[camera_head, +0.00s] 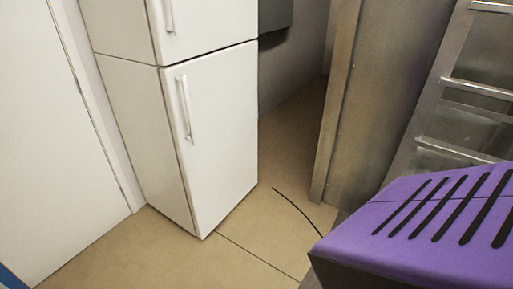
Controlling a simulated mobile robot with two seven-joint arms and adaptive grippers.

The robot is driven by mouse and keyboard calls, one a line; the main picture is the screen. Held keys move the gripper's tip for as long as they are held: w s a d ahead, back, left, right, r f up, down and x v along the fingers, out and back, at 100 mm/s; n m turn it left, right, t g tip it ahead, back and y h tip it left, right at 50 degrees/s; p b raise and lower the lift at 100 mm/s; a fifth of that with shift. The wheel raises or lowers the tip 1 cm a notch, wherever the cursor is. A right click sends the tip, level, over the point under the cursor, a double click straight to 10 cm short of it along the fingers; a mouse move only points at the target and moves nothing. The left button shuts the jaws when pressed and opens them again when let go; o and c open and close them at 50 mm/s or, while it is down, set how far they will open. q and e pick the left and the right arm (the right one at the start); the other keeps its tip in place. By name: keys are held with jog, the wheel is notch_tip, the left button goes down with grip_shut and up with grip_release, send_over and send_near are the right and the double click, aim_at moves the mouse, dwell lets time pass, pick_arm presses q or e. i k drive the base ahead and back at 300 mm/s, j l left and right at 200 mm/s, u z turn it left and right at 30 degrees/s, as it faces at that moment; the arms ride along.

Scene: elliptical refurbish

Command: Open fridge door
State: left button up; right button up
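A white two-door fridge (200,130) stands upright left of the middle. Its large lower door (222,135) is shut and has a vertical white bar handle (184,108) near its left edge. Its upper door (215,22) is also shut, cut off by the top of the view, with a similar handle (168,14) at its left edge. Neither of my grippers shows in the head view, so nothing of mine is seen touching the fridge.
Tan tiled floor (225,250) is free in front of the fridge. A white door panel (45,130) is at left. A metal cabinet (375,100) and rack (470,90) stand at right. A purple slotted object (400,245) fills the lower right. A thin dark curved line (297,209) crosses the floor.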

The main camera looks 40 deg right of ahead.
aim_at(211, 98)
jog(key=z, duration=1.15)
jog(key=i+l+u, duration=0.15)
jog(key=i+l, duration=0.35)
jog(key=i+l+u, duration=0.15)
jog(key=i+l, duration=0.35)
jog(key=l, duration=0.1)
